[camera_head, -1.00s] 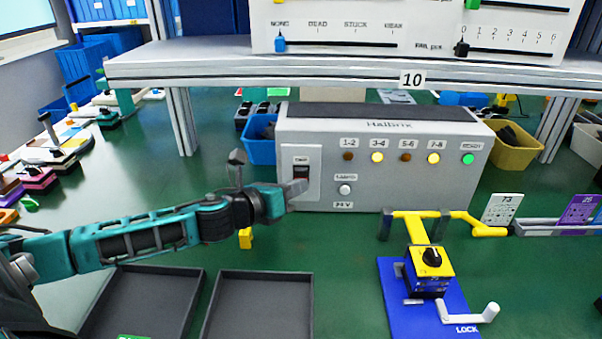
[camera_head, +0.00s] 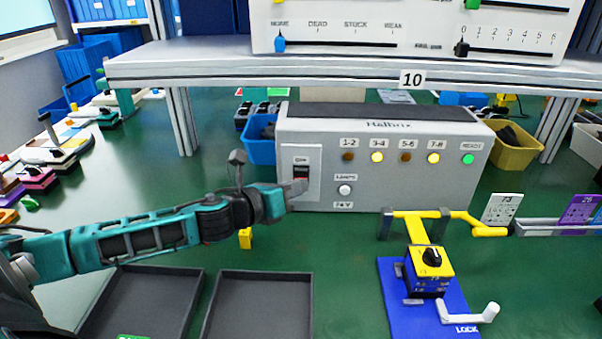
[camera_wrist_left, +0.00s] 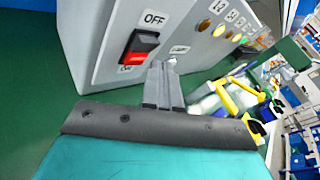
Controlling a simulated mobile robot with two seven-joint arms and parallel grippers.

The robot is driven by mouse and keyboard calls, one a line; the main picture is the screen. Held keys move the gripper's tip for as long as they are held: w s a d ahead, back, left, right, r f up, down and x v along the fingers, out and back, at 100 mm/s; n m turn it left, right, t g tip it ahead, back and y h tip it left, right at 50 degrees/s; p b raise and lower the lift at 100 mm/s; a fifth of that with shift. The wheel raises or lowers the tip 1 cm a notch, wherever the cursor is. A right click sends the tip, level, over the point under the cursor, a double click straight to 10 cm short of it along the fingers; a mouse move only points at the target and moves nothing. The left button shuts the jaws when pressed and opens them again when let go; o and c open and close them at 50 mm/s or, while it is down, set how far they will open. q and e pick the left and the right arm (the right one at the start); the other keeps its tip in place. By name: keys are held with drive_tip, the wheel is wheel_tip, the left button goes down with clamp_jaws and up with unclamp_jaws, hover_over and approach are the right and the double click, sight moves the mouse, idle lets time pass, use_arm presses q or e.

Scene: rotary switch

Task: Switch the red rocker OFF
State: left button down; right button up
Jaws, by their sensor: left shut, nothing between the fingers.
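The red rocker (camera_head: 301,173) sits in a white plate at the left end of the grey box's front. In the left wrist view the rocker (camera_wrist_left: 139,47) has a dark upper half and a bright red lower half, with OFF printed above it; the label below is partly hidden. My left gripper (camera_head: 300,187) is shut and empty, its tips just below the rocker in the head view. In the left wrist view the closed fingers (camera_wrist_left: 163,82) point toward the box front, below and right of the rocker. Contact cannot be told. My right gripper is not in view.
The grey box (camera_head: 400,185) carries a white round button (camera_head: 344,190) and a row of lamps; 3-4, 7-8 and READY are lit. A blue stand with a yellow rotary switch (camera_head: 431,262) is at front right. Dark trays (camera_head: 258,275) lie at front left. A shelf (camera_head: 220,70) spans above.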

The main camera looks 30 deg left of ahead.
use_arm(q)
drive_tip(key=shift+w+a, duration=0.25)
drive_tip(key=shift+w, duration=0.1)
drive_tip(key=shift+w+a+r+p, duration=0.1)
drive_tip(key=shift+w+a+p, duration=0.05)
drive_tip(key=shift+w+p, duration=0.2)
idle(0.7)
drive_tip(key=shift+s, duration=0.2)
drive_tip(key=shift+s+d, duration=0.4)
drive_tip(key=shift+s, duration=0.1)
drive_tip(key=shift+s+d+f, duration=0.15)
drive_tip(key=shift+s+d, duration=0.3)
drive_tip(key=shift+s, duration=0.25)
drive_tip(key=shift+s+d+f, duration=0.15)
drive_tip(key=shift+s+d, duration=0.25)
drive_tip(key=shift+s, duration=0.35)
drive_tip(key=shift+s+d+f, duration=0.15)
drive_tip(key=shift+s+d, duration=0.3)
drive_tip(key=shift+s, duration=0.25)
